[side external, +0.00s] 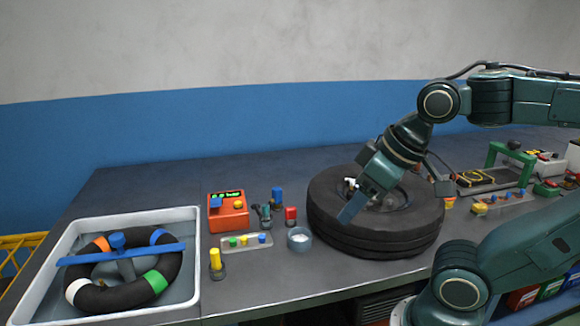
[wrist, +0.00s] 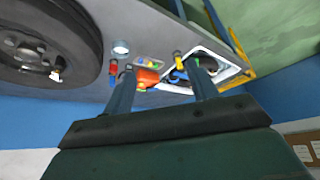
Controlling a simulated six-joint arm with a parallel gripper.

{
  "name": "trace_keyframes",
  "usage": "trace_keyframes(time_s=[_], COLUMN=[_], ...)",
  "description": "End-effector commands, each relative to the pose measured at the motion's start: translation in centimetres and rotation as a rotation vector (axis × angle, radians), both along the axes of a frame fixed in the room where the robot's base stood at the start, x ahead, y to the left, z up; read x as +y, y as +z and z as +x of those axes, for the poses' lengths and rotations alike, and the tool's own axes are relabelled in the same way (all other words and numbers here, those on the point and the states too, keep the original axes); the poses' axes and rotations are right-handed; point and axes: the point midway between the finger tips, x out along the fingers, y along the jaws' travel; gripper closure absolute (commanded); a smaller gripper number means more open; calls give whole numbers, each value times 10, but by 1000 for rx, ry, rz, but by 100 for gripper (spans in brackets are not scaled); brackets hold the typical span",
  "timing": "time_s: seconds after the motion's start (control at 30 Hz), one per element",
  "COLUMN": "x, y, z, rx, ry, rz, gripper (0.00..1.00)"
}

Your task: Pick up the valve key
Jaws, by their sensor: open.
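Several small capped pieces stand on the bench, and I cannot tell for sure which is the valve key. One has a blue cap (side external: 277,194), one a red cap (side external: 291,214) and one a yellow cap (side external: 215,258). A small dark tool (side external: 256,210) stands by the orange gauge box (side external: 229,212). The red-capped piece also shows in the wrist view (wrist: 113,68), beside the left finger. My gripper (side external: 350,208) is open and empty, tilted down over the left side of the tyre (side external: 400,236). In the wrist view my gripper (wrist: 161,69) has its fingers wide apart.
A white tray (side external: 190,222) at the left holds a ring with coloured bands and a blue bar. A small cup (side external: 299,240) and a strip with coloured knobs (side external: 243,243) lie left of the tyre. A green frame (side external: 510,153) stands at the right.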

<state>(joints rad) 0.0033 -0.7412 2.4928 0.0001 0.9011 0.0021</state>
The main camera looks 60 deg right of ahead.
Motion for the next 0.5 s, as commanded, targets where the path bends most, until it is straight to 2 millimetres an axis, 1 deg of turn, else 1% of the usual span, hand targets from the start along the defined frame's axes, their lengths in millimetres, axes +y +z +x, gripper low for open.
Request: trace_keyframes(time_s=[0.13, 0.27, 0.37, 0.5], x=[-3, -9, -15, -27], y=[4, 10, 15, 20], z=[9, 25, 41, 67], rx=[17, 43, 69, 107], ry=[-24, -62, -103, -163], rz=[5, 12, 20, 32], gripper=[42, 42, 42, 42])
